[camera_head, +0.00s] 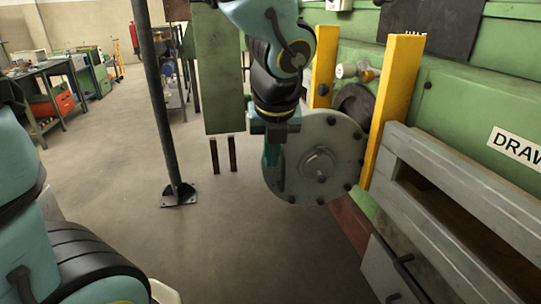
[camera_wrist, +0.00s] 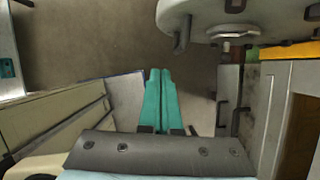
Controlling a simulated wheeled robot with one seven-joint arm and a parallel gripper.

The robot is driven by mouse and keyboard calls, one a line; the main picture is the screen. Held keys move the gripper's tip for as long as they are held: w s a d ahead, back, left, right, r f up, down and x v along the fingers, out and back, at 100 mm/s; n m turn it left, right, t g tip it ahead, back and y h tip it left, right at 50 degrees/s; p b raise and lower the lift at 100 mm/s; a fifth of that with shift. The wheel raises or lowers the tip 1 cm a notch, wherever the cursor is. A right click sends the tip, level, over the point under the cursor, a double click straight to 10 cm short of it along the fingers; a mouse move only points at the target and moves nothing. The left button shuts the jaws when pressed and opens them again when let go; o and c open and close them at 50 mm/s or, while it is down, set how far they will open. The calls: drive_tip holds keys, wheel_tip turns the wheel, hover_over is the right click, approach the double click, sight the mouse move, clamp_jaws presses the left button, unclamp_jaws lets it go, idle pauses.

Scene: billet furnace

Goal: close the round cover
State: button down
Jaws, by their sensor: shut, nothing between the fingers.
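The round cover (camera_head: 335,183) is a grey disc with bolts around its rim and a raised hub in the middle. It stands out from the green furnace wall, swung open beside a dark round opening (camera_head: 355,104). My gripper (camera_head: 270,165) points down at the left part of the cover, overlapping it in the head view. Whether they touch cannot be told there. In the wrist view the cover (camera_wrist: 205,8) is at the upper right, apart from the fingertips. The teal fingers of my gripper (camera_wrist: 160,73) are shut together and empty.
Two yellow posts (camera_head: 398,100) flank the opening. A grey framed drawer unit (camera_head: 450,180) juts out at the right. A dark pole (camera_head: 160,100) stands on the floor at the left, near a green panel (camera_head: 222,85). The floor (camera_head: 185,250) in front is clear.

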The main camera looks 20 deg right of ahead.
drive_tip(key=w+d+f, duration=0.1)
drive_tip(key=w+f, duration=0.5)
drive_tip(key=f, duration=0.1)
drive_tip(key=shift+w+d+b, duration=0.3)
drive_tip(key=shift+w+d, duration=0.05)
